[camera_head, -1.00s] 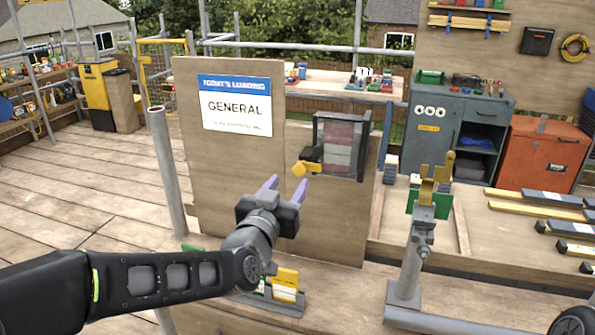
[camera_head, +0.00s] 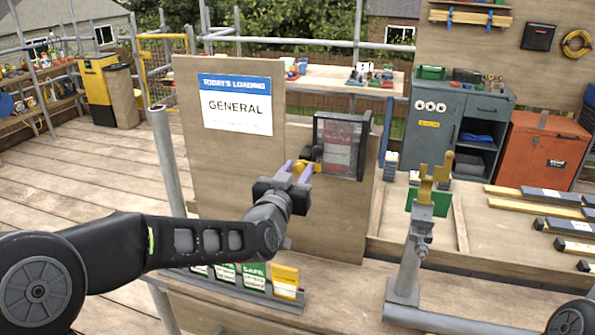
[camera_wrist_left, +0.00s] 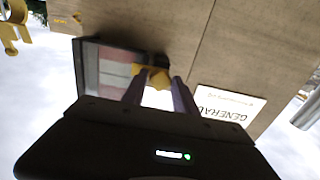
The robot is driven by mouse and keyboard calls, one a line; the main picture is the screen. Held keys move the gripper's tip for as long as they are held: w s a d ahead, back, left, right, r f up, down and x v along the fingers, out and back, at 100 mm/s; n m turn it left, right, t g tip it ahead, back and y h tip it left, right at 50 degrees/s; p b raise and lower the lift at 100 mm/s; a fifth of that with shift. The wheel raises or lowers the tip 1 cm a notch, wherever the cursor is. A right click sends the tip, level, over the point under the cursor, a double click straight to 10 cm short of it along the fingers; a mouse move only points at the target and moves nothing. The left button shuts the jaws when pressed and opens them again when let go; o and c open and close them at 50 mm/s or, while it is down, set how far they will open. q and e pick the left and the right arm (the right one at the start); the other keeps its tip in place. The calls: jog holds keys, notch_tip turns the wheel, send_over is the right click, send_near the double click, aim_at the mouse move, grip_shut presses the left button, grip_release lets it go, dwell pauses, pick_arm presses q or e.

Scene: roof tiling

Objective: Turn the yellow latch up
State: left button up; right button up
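The yellow latch (camera_head: 299,167) sits at the left edge of the dark-framed clear window box (camera_head: 340,146) on the plywood board (camera_head: 235,170). Its black mount is just beside it. My left gripper (camera_head: 297,170) is open, with its two purple fingers either side of the latch's end. In the left wrist view the yellow latch (camera_wrist_left: 150,74) shows between and just beyond the fingertips (camera_wrist_left: 163,82). A visible gap remains between the fingers; contact with the latch cannot be told. My right gripper is out of view.
A sign reading GENERAL (camera_head: 236,104) is on the board, left of the latch. A rack of cards (camera_head: 250,280) stands below. A grey pole with a yellow bracket (camera_head: 428,185) rises to the right. A grey cabinet (camera_head: 430,125) and orange chest (camera_head: 545,150) stand behind.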

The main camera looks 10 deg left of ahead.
pick_arm(q)
grip_shut()
dwell(0.3)
jog(key=shift+f+n+b, duration=0.2)
jog(key=shift+n+b, duration=0.5)
jog(key=shift+b, duration=0.45)
jog(key=n+b, duration=0.6)
jog(key=b, duration=0.2)
jog(key=shift+a+f+n, duration=0.1)
jog(key=shift+n, duration=0.2)
jog(key=n+b, duration=0.4)
jog(key=n, duration=0.1)
jog(key=n+b, duration=0.2)
jog(key=n, duration=0.3)
jog(key=shift+a, duration=0.1)
